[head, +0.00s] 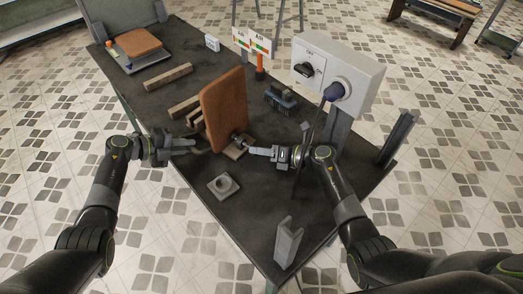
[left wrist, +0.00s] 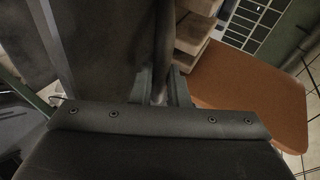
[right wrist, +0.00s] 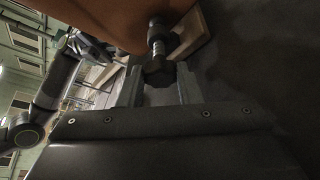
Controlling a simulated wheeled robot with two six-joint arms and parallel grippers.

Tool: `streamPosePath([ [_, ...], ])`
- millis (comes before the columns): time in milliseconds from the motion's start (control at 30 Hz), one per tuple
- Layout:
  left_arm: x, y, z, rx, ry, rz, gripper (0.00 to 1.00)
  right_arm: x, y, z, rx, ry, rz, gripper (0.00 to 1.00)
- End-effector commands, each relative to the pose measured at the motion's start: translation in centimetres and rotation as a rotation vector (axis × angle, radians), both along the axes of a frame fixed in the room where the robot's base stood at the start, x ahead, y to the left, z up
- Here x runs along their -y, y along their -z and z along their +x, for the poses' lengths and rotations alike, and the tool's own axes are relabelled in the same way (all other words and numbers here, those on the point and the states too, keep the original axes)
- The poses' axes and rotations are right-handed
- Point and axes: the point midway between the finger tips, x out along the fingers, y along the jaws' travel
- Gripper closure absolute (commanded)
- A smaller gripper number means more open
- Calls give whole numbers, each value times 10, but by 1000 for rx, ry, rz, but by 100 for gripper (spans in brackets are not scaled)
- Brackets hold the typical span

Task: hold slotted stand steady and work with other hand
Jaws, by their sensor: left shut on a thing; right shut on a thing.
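A slotted stand with pale wooden blocks (head: 190,108) is on the dark table; its blocks also show in the left wrist view (left wrist: 194,36). A reddish-brown curved board (head: 223,108) stands upright, slightly tilted, beside the blocks. My left gripper (head: 196,148) is low at the near left of the stand, shut on a narrow grey bar (left wrist: 160,50), which seems to be part of the stand. My right gripper (head: 250,149) is at the board's lower right, shut on a dark knob (right wrist: 158,72) with a shiny shaft.
A grey block with a round boss (head: 223,185) lies in front. A white switch box (head: 336,76) on a post stands behind my right arm. A grey angle post (head: 288,242) is at the near edge. Another brown board (head: 138,43) lies at the far left.

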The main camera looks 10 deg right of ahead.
Motion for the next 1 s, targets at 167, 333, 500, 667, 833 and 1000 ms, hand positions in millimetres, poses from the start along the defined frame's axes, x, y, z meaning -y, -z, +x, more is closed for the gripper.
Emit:
streamPosePath([
  [167, -3, 2, 1, -1, -7, 6, 100, 2, 2, -1, -3, -2, -5, 92],
  [333, -3, 2, 1, 0, -7, 7, 100, 2, 2, -1, -1, -1, -4, 50],
  [500, -2, 2, 0, -1, -4, 5, 100, 1, 1, -1, -1, 0, -3, 47],
  [667, -1, 1, 0, -1, -3, 4, 100, 1, 0, 0, 1, -1, -2, 47],
  [833, -1, 1, 0, -1, -2, 2, 100, 0, -14, 0, 5, -2, -3, 47],
  [1000, -1, 1, 0, -1, -2, 2, 100, 1, -42, 0, 8, -1, -2, 47],
])
